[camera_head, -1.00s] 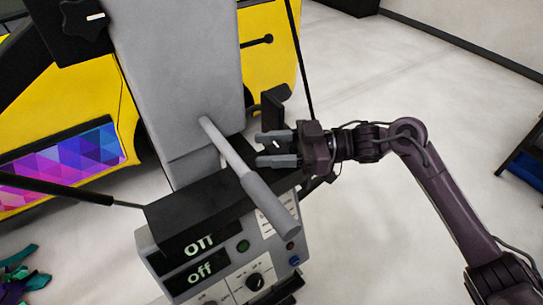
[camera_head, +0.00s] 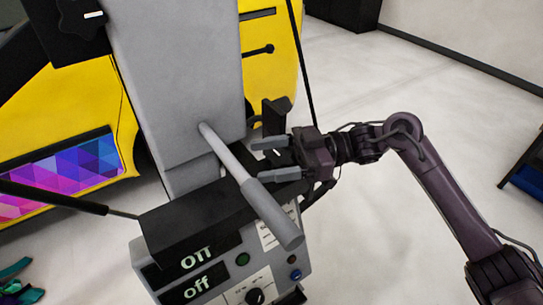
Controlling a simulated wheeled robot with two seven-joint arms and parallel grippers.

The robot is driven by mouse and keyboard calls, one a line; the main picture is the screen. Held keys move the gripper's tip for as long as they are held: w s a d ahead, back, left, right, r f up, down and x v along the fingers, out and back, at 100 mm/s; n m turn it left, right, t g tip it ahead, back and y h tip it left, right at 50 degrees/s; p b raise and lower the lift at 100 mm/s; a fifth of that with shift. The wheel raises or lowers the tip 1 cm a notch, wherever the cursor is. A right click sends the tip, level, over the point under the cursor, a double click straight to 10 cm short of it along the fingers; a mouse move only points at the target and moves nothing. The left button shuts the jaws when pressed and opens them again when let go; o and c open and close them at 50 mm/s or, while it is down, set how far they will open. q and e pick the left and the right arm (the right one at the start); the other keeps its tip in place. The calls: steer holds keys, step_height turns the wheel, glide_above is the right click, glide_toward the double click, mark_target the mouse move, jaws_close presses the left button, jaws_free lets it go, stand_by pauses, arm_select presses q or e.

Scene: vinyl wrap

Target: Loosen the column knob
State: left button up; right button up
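A grey column (camera_head: 175,90) rises from a machine with a control box at the lower middle. A black knob with a white mark (camera_head: 82,17) shows at the column's upper left, cut by the top edge of the view. My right gripper (camera_head: 258,158) is open, with its two grey fingers pointing left, by the lower right side of the column. Nothing shows between its fingers. It is far below and to the right of the knob. A black bracket-like part (camera_head: 274,115) stands just above the gripper. My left gripper is not in view.
A grey lever handle (camera_head: 255,190) slants across the column front, close to my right gripper. The control box (camera_head: 150,270) has displays, buttons and a dial. A yellow vehicle (camera_head: 268,75) stands behind. A dark rack (camera_head: 525,165) is at the right edge. The floor between is clear.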

steer(key=shift+d, duration=0.1)
steer(key=b+v, duration=0.2)
steer(key=v, duration=0.4)
steer(key=shift+w+d+f+b, duration=0.1)
steer(key=shift+w+d+b, duration=0.05)
steer(key=shift+d+b, duration=0.2)
steer(key=shift+w+d, duration=0.1)
steer(key=shift+d, duration=0.35)
steer(key=shift+d, duration=0.15)
